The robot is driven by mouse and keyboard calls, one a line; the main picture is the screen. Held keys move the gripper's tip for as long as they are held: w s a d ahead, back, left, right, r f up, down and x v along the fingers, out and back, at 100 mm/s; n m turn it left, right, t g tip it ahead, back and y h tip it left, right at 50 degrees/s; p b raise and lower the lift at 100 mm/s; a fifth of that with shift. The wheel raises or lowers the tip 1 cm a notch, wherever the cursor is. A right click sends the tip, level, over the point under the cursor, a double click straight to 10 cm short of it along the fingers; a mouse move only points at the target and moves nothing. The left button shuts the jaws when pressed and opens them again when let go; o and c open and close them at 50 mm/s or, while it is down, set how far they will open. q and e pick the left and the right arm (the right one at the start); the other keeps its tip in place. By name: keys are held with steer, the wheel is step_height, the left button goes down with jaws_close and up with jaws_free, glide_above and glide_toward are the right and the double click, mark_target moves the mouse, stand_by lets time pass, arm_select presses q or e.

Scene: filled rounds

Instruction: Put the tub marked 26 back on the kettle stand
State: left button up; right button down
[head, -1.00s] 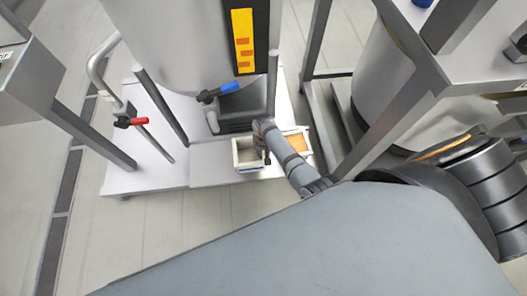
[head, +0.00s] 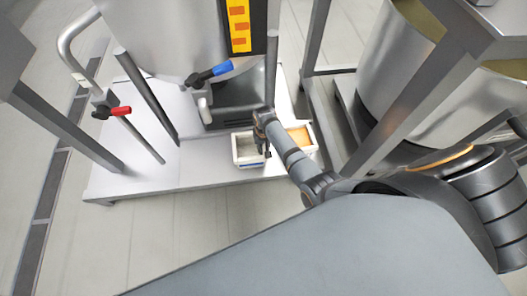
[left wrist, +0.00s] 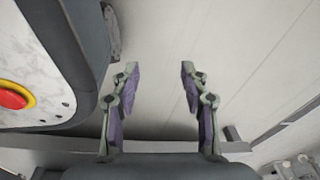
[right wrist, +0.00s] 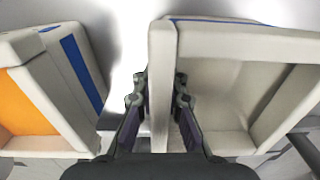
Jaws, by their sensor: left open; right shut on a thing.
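The kettle stand (head: 125,178) is a pale platform under the big steel kettle (head: 160,35) in the head view. A white tub with an empty-looking inside (head: 236,150) is at the stand's front edge; it also shows in the right wrist view (right wrist: 225,85). I cannot tell whether the tub rests on the stand. No number is readable. My left gripper (left wrist: 152,75) is open and empty, over bare floor in the left wrist view.
A second white tub with orange contents (head: 299,135) stands just right of the held tub. A blue-handled valve (head: 210,74) and a red-handled one (head: 112,112) stick out nearby. Another steel vessel (head: 410,80) in a grey frame is at right. The stand's left front is clear.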

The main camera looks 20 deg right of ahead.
steer(key=c, duration=1.4)
jaws_free()
steer(key=shift+r, duration=0.25)
step_height(320, 180, up, 6)
steer(key=shift+f+p, duration=0.15)
steer(key=shift+p, duration=1.1)
step_height(320, 180, up, 5)
steer(key=shift+f+p, duration=0.1)
steer(key=shift+p, duration=0.5)
arm_select(q)
steer(key=shift+s+r, duration=0.4)
steer(key=shift+s, duration=0.25)
steer(key=shift+s+r, duration=0.35)
steer(key=shift+s, duration=0.3)
steer(key=shift+s+r, duration=0.4)
steer(key=shift+s, duration=0.25)
arm_select(e)
steer(key=shift+r, duration=0.6)
